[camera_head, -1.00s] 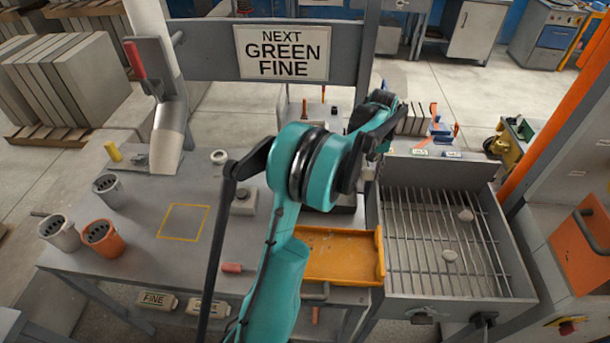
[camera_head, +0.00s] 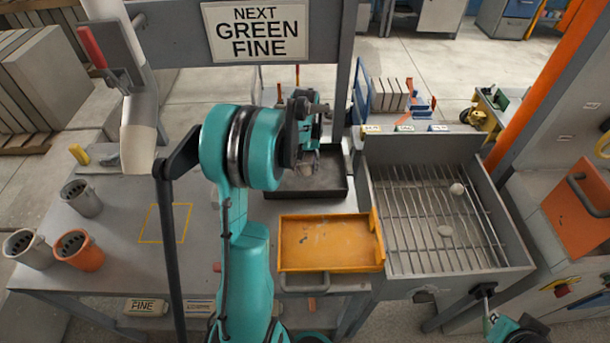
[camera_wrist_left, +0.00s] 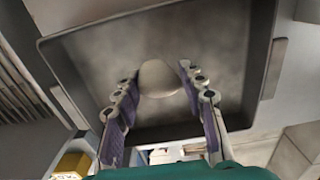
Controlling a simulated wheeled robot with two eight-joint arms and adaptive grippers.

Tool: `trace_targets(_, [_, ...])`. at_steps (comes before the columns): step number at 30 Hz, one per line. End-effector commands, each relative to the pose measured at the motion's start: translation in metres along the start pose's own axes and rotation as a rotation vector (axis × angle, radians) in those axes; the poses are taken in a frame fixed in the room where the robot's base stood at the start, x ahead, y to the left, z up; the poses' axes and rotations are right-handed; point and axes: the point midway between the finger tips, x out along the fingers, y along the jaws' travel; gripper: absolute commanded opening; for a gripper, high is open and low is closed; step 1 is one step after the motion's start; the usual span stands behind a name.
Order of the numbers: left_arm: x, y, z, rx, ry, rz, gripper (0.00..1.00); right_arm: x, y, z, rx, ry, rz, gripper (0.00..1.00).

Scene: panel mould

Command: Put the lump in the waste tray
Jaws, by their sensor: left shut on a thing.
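My left gripper (camera_head: 308,165) is over the dark tray (camera_head: 325,191) behind the orange tray (camera_head: 330,243). In the left wrist view the gripper (camera_wrist_left: 160,95) is shut on a pale rounded lump (camera_wrist_left: 160,78), with one finger on each side. The dark tray's wall (camera_wrist_left: 262,60) shows around it there; I cannot tell whether the lump touches the tray floor. The orange tray, with small dark specks, may be the waste tray; no label shows. Part of my right arm and gripper (camera_head: 497,324) shows at the lower right, its fingers unclear.
Several cups (camera_head: 82,250) stand at left, near a yellow outlined square (camera_head: 165,223). A pale spout (camera_head: 138,135) hangs above. A sign (camera_head: 256,32) reads "NEXT GREEN FINE".

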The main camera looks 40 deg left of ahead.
Motion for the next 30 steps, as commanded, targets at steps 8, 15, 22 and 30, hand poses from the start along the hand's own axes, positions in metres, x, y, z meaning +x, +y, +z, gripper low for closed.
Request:
trace_targets(8, [0.037, 0.001, 0.000, 0.000, 0.000, 0.000, 0.09, 0.011, 0.000, 0.008, 0.000, 0.000, 0.000, 0.00])
trace_targets(15, [0.036, 0.001, 0.000, 0.000, 0.000, 0.000, 0.09, 0.011, 0.000, 0.007, 0.000, 0.000, 0.000, 0.00])
trace_targets(22, [0.038, 0.001, 0.000, 0.000, 0.000, 0.000, 0.61, 0.012, 0.000, 0.009, 0.000, 0.000, 0.000, 0.00])
trace_targets(30, [0.037, 0.001, 0.000, 0.000, 0.000, 0.000, 0.61, 0.011, 0.000, 0.008, 0.000, 0.000, 0.000, 0.00])
